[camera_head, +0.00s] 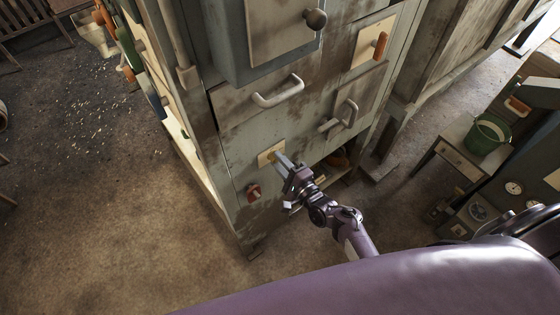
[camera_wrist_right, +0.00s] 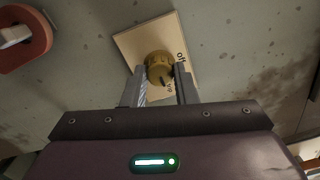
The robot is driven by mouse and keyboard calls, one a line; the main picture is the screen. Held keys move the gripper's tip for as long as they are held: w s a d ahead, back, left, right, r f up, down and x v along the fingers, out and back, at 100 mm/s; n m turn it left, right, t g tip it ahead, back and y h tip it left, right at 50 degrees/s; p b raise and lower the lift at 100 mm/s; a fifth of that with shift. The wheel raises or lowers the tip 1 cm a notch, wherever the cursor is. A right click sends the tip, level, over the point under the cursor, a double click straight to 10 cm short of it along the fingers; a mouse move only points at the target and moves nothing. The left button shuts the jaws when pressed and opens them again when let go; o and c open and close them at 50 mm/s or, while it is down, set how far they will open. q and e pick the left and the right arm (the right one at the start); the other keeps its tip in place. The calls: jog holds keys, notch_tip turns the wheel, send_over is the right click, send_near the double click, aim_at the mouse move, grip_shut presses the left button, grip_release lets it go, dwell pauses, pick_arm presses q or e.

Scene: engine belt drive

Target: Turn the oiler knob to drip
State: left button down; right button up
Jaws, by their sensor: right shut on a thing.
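The oiler knob (camera_wrist_right: 158,66) is a round brass-yellow knob on a cream plate (camera_wrist_right: 128,42) with dark lettering, part of which reads "off". The plate also shows in the head view (camera_head: 265,157), low on the front of the grey-green cabinet. My right gripper (camera_wrist_right: 160,78) is at the knob, with one finger on each side, shut on it. In the head view my right gripper (camera_head: 279,160) covers most of the knob. The knob's pointer and the rest of the lettering are partly hidden. My left gripper is not in view.
A red knob (camera_head: 253,192) sits on the cabinet just left of and below the plate. Pale handles (camera_head: 278,93) and an orange-handled switch (camera_head: 380,45) are higher up. A green bucket (camera_head: 487,134) stands on a table at right. Open floor (camera_head: 130,210) lies left.

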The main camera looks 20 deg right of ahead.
dwell(0.4)
jog(key=o, duration=1)
jog(key=shift+s, duration=0.1)
jog(key=v, duration=0.7)
jog(key=shift+s+d+b, duration=0.15)
jog(key=shift+s+b, duration=0.15)
jog(key=shift+b, duration=0.05)
jog(key=s+a+f+n+g+h, duration=0.1)
jog(key=s+f+n+g, duration=0.4)
jog(key=f, duration=0.6)
jog(key=s+a+f+n+g+h, duration=0.1)
jog(key=s+a+f+n+g, duration=0.2)
jog(key=s+f, duration=0.6)
jog(key=s+d+f+n+g+h, duration=0.2)
jog(key=s+d+f+n+g, duration=0.2)
jog(key=s+f, duration=0.3)
jog(key=s+d+f+n+g+h, duration=0.2)
jog(key=s+d+f+n+g, duration=0.2)
jog(key=s, duration=0.9)
notch_tip(320, 180, down, 4)
jog(key=d+n, duration=0.1)
jog(key=n, duration=0.2)
jog(key=shift+s+n, duration=0.25)
jog(key=shift+n, duration=0.05)
